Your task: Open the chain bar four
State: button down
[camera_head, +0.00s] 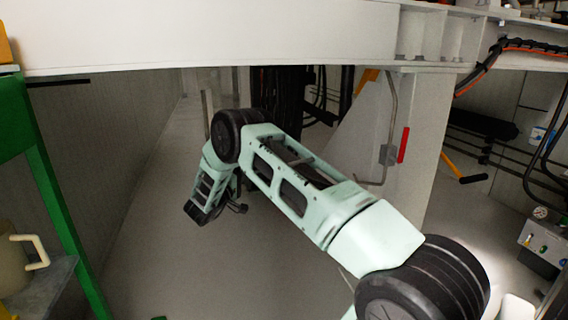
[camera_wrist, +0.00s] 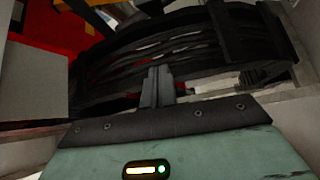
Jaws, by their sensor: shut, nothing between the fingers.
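A black cable chain (camera_wrist: 195,45) arches across the wrist view, with dark cables bundled inside it and crossbars between its side links. I cannot tell which crossbar is chain bar four. My gripper (camera_wrist: 158,76) is shut and empty, with its fingertips in front of the lower middle of the chain. Whether the tips touch a bar is unclear. In the head view, dark hanging cables or chain (camera_head: 275,95) show behind my arm, under the white beam; my arm partly hides them. My fingertips are too small to make out there.
A white beam (camera_head: 230,38) spans the top above my arm. A white post with a red-handled lever (camera_head: 403,145) stands to the right, near a yellow handle (camera_head: 473,179). A green frame (camera_head: 48,190) is at left. Grey floor (camera_head: 190,270) is clear below my arm.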

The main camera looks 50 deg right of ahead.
jog(key=s+d+b, duration=0.3)
jog(key=d+b, duration=0.4)
jog(key=d, duration=0.3)
jog(key=shift+s+d+r+g+b, duration=0.2)
jog(key=shift+d+g+b, duration=0.1)
jog(key=shift+d+b, duration=0.1)
